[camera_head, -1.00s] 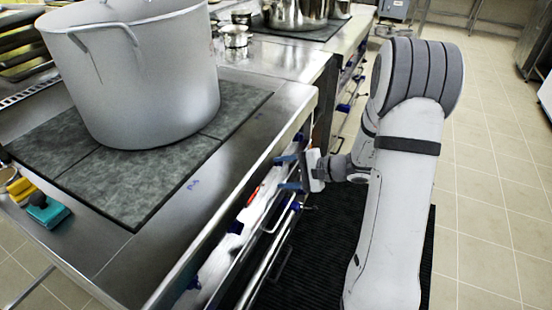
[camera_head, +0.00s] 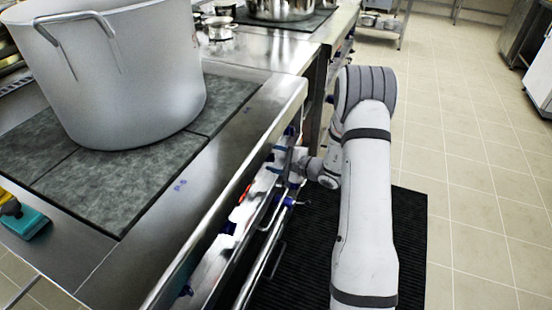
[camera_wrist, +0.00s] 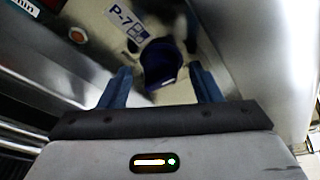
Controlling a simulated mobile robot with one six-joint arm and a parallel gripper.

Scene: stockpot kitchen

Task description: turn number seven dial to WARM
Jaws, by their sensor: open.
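The number seven dial (camera_wrist: 161,62) is a dark blue knob on the steel front panel in the wrist view, just below a "P-7" label (camera_wrist: 128,22). It shows between and beyond the two blue fingertips of my gripper (camera_wrist: 160,88). The fingers are open, one on each side of the knob's line, and I cannot tell whether they touch it. The dial's pointer and its setting are too dark to read. In the head view my gripper (camera_head: 277,160) is at the stove's front panel, under the counter edge, and the dial there is hidden.
A large pot (camera_head: 115,75) stands on the dark cooktop (camera_head: 120,195). A steel rail (camera_head: 262,255) runs along the stove front below the knobs. Another blue knob (camera_head: 229,228) sits nearer on the panel. Tiled floor (camera_head: 470,190) is open to the right.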

